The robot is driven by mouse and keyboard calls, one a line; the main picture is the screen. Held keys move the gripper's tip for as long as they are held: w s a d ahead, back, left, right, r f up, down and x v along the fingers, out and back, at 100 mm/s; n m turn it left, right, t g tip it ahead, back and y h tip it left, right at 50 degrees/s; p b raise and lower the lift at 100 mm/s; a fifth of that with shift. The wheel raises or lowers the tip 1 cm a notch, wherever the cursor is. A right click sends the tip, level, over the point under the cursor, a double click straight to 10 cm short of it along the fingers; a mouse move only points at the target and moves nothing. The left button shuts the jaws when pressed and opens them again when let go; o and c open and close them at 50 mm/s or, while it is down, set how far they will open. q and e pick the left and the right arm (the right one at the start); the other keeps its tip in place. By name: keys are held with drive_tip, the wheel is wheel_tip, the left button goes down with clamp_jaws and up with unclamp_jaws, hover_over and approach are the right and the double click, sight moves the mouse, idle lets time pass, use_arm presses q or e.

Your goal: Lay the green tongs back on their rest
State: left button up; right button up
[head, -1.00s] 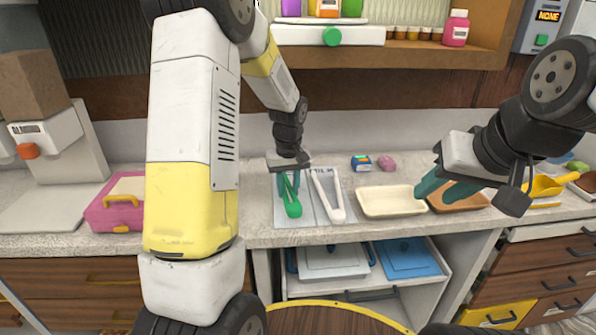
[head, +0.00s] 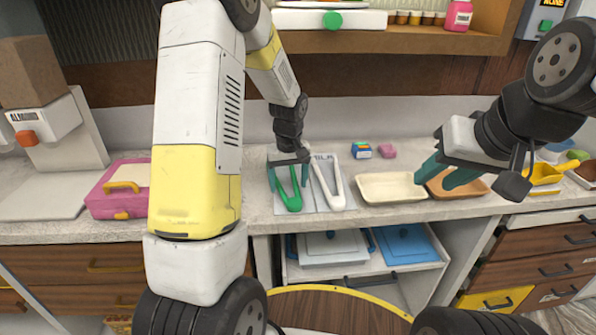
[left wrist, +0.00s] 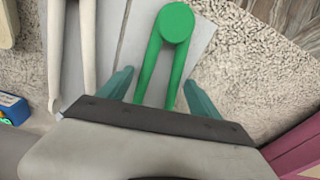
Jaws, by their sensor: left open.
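The green tongs (head: 290,198) lie on the left part of a grey two-part rest (head: 311,204) on the counter, round end toward me. My left gripper (head: 287,175) is open at the far ends of their arms. In the left wrist view, the green tongs (left wrist: 168,50) lie between the spread teal fingers of my left gripper (left wrist: 160,92), with a gap on each side. The gripper's body hides the tongs' tips. White tongs (head: 329,188) lie on the right part of the rest. My right gripper (head: 447,178) is open and empty above the trays.
A cream tray (head: 390,187) and a brown tray (head: 460,186) stand right of the rest. A blue box (head: 361,150) and pink block (head: 387,151) sit behind. A pink case (head: 117,205) is at the left. Bare counter lies between case and rest.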

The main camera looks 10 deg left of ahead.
use_arm(q)
drive_tip(key=o, duration=0.6)
drive_tip(key=shift+c, duration=0.2)
drive_tip(key=shift+r, duration=0.1)
wheel_tip(320, 180, up, 8)
drive_tip(key=shift+s+d+f, duration=0.2)
drive_tip(key=shift+s+f, duration=0.05)
drive_tip(key=shift+s, duration=0.15)
drive_tip(key=shift+r, duration=0.1)
drive_tip(key=s+r+m+t+h, duration=0.1)
drive_tip(key=s+r+m, duration=0.1)
drive_tip(key=s+r, duration=0.3)
drive_tip(key=s+d+r+m+t, duration=0.1)
drive_tip(key=s+r, duration=0.4)
drive_tip(key=s, duration=0.5)
drive_tip(key=s+r+m+t+h, duration=0.1)
drive_tip(key=s+r+m+t, duration=0.1)
drive_tip(key=s+r, duration=0.3)
drive_tip(key=s+t, duration=0.1)
drive_tip(key=s, duration=0.2)
drive_tip(key=shift+s+d+m+h, duration=0.25)
drive_tip(key=shift+d+m+h, duration=0.05)
drive_tip(key=shift+d, duration=0.1)
